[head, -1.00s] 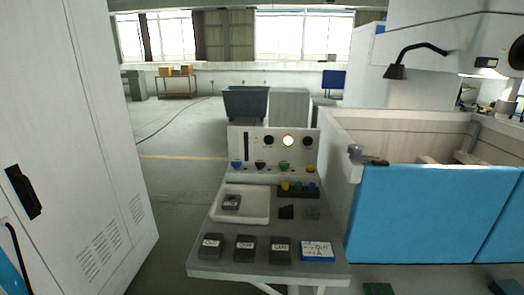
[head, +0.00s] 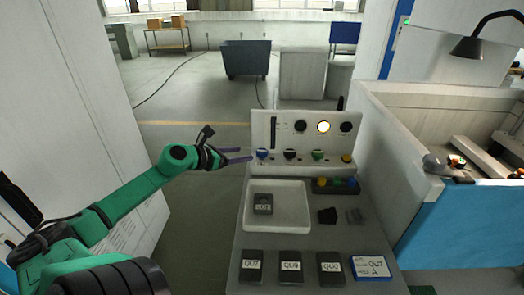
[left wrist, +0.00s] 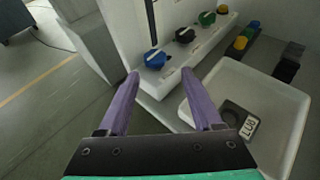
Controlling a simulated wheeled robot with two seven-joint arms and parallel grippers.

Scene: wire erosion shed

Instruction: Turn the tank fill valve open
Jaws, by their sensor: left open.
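The sloped white control panel (head: 283,127) carries a row of knobs along its lower face. The blue knob (head: 262,155) is leftmost, then a black knob (head: 290,155), a green knob (head: 318,155) and a yellow one (head: 346,158). I cannot read which is the tank fill valve. My left gripper (head: 243,157) is open and empty, its purple fingers pointing at the blue knob from the left. In the left wrist view, the blue knob (left wrist: 153,59) lies just beyond and between the fingertips (left wrist: 160,74), apparently not touched. My right gripper is out of view.
A white tray (head: 299,225) holding a dark labelled block (head: 263,204) sits below the panel. Several labelled blocks and a blue-framed card (head: 370,268) line the bench front. A tank with blue panels stands right. A white cabinet (head: 75,90) stands left, with open floor between.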

